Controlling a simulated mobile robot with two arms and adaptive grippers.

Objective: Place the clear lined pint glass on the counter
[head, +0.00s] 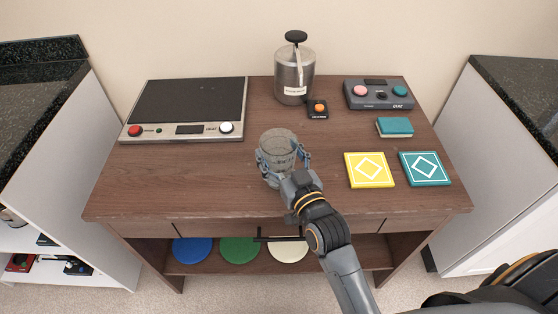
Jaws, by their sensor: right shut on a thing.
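The clear pint glass (277,146) is near the middle of the brown wooden counter (190,190), in the head view. It looks upright. My right gripper (277,164) comes from the front and is shut on the glass, with a finger on each side of it. The gripper hides part of the lower glass, and I cannot tell whether its base touches the wood. My left gripper is not in view.
A flat scale (190,105) is at the back left. A metal canister (295,75) and a small orange-button box (318,108) are behind the glass. A quiz console (379,94), a teal block (395,126), a yellow tile (369,170) and a teal tile (425,168) are right. The front left is clear.

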